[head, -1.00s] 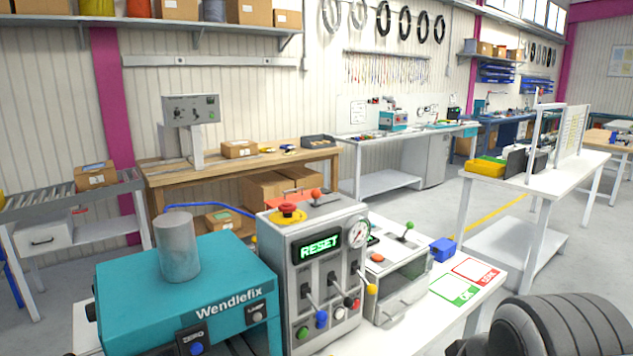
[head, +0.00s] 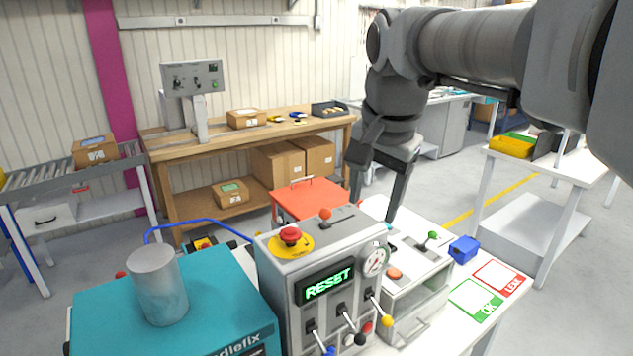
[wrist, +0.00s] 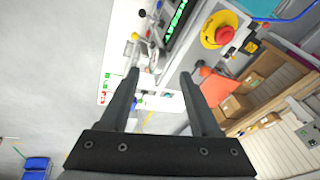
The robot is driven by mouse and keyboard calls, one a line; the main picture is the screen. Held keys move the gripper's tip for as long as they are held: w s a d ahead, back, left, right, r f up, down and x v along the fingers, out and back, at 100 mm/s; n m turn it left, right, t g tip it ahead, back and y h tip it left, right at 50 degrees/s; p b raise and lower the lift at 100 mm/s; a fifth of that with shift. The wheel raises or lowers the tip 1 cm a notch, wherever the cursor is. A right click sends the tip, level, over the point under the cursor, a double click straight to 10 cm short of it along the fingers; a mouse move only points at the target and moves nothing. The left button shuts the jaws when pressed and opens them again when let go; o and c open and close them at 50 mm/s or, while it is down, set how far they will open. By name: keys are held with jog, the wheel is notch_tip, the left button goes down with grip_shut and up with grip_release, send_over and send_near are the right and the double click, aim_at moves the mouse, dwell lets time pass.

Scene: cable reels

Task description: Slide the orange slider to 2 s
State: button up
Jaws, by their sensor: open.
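The orange slider (head: 325,214) is a round orange knob at a slot on top of the grey control box (head: 275,275), behind its green RESET display (head: 328,283). Its scale marks are too small to read. My gripper (head: 373,208) is open and empty, fingers pointing down, to the right of the knob and apart from it. In the wrist view, my open gripper (wrist: 159,73) has the control box beyond its fingertips, and the orange knob (wrist: 205,71) shows just right of the right fingertip.
A red mushroom button (head: 289,236) on a yellow base stands left of the slider. Levers with coloured knobs stick out from the box front. A teal machine (head: 215,310) with a grey cylinder stands left. A red toolbox (head: 308,198) lies behind, and a smaller grey unit (head: 412,275) stands right.

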jog(key=w+a+r+m+g+p, duration=0.1)
jog(key=w+a+r+m+p, duration=0.15)
jog(key=w, duration=0.35)
jog(key=w+a+r+m+g+p, duration=0.1)
jog(key=w+a+r+m+p, duration=0.1)
jog(key=w+r+m, duration=0.3)
jog(key=n, duration=0.2)
send_near(326, 208)
jog(key=shift+y, duration=0.3)
jog(key=f, duration=0.6)
jog(key=w+f, duration=0.1)
jog(key=f, duration=0.2)
jog(key=shift+a+f+p, duration=0.1)
jog(key=shift+p, duration=0.2)
grip_shut()
